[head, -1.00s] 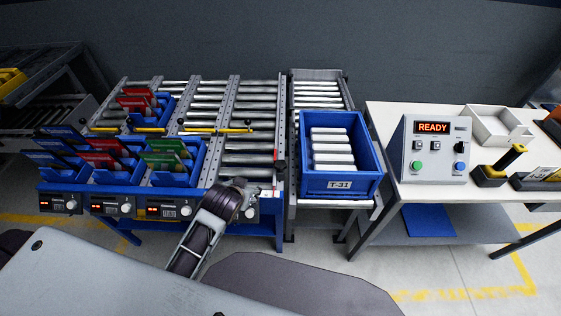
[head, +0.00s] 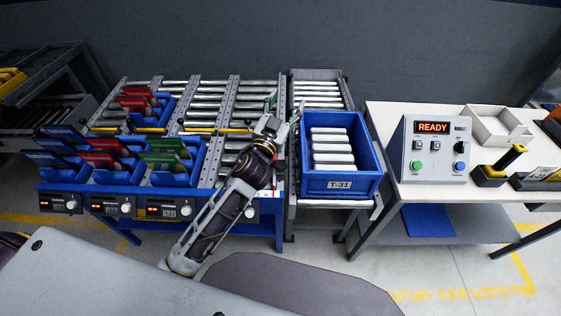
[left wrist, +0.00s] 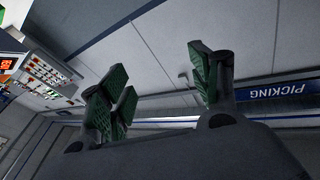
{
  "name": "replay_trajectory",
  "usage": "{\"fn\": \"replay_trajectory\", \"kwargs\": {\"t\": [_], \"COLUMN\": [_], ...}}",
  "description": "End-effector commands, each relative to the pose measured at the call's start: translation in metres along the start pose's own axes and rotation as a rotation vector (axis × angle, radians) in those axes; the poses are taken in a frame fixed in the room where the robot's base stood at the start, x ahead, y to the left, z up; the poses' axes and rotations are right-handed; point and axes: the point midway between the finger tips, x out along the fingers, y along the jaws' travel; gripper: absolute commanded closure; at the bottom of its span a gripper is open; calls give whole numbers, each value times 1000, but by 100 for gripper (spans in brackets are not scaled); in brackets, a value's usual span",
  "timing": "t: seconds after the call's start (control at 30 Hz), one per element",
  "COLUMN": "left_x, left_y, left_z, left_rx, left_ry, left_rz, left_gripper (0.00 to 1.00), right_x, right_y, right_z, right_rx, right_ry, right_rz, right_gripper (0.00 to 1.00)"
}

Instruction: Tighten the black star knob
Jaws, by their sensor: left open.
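My left gripper (head: 284,107) is over the right part of the roller rack, beside the left edge of the blue T-31 crate. In the left wrist view its green-padded fingers (left wrist: 163,88) are spread wide with nothing between them. No black star knob can be made out for certain. Small dark knob-like ends show on the yellow bars of the rack, one of them (head: 248,121) just left of my gripper. Another small dark part (head: 345,73) sits at the back right of the narrow conveyor. Their shapes are too small to tell. My right gripper is not in view.
Blue bins (head: 118,176) with coloured cards stand on the rack at left. A control box (head: 432,176) reading READY stands on the white table (head: 384,110) at right. A grey wall is behind.

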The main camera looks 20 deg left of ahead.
Motion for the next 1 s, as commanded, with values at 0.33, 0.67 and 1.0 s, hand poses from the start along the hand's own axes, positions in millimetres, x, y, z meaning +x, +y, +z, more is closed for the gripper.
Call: {"fn": "replay_trajectory", "kwargs": {"t": [0.33, 0.67, 1.0], "left_x": [21, 17, 0], "left_y": [60, 127, 188], "left_z": [-65, -94, -81], "left_rx": [85, 199, 350], "left_ry": [296, 478, 532], "left_rz": [231, 526, 872], "left_gripper": [37, 37, 37], "right_x": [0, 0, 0], "right_y": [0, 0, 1], "right_z": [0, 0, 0], "right_rx": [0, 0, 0], "right_ry": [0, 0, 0], "right_rz": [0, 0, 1], "right_gripper": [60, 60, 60]}}
